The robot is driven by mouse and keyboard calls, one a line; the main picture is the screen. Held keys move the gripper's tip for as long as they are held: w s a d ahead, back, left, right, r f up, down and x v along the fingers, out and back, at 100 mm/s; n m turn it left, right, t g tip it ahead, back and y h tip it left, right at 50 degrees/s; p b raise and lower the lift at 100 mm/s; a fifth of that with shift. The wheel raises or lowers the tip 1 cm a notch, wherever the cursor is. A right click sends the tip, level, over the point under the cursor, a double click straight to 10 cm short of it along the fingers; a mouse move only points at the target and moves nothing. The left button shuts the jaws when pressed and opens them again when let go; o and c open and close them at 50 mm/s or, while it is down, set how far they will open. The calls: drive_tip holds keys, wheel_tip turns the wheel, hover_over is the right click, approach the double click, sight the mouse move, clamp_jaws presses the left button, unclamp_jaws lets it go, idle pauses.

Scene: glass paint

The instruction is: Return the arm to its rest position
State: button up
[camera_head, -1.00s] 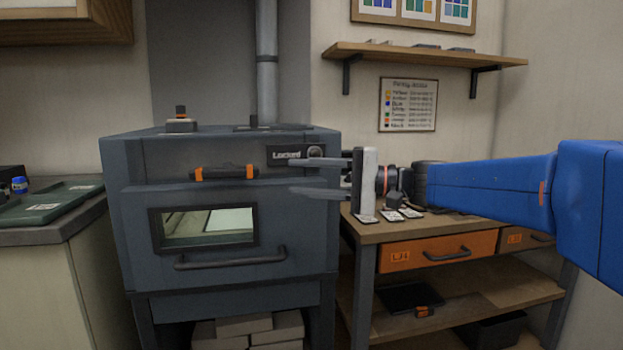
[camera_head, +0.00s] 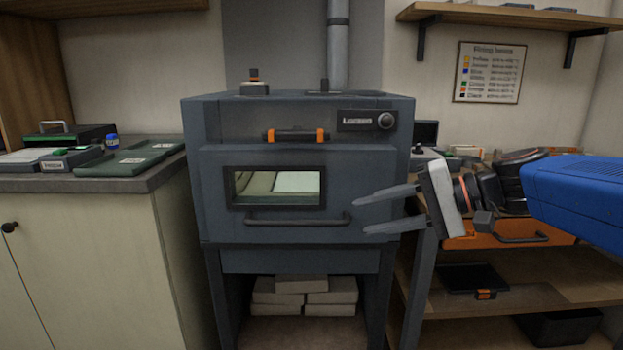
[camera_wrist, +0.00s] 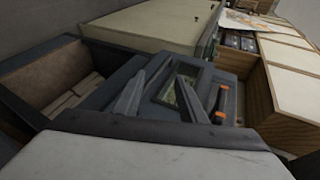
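My gripper (camera_head: 388,211) is at the right of the head view, in front of the kiln's right side. Its two grey fingers point left and stand apart, with nothing between them. My blue arm reaches in from the right edge. In the wrist view the fingers (camera_wrist: 160,96) are spread and empty, and the kiln (camera_wrist: 237,62) lies beyond them. In the head view the dark grey kiln (camera_head: 215,220) stands in the middle with its door shut. A pale sheet shows through its window.
A workbench (camera_head: 525,297) with an orange drawer stands right of the kiln, behind my arm. A counter (camera_head: 165,181) with green trays and a blue jar (camera_head: 112,142) is at left. Pale bricks (camera_head: 276,298) lie under the kiln. A wall shelf (camera_head: 500,15) hangs at upper right.

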drive_tip(key=s+d+f+n+h, duration=0.2)
drive_tip(key=s+d+f+h, duration=0.4)
drive_tip(key=f, duration=0.5)
drive_tip(key=s+d+f+n+h, duration=0.2)
drive_tip(key=s+d+f+h, duration=0.4)
drive_tip(key=s+d+f, duration=0.3)
drive_tip(key=shift+s+f, duration=0.3)
drive_tip(key=shift+f, duration=0.65)
drive_tip(key=shift+c, duration=0.7)
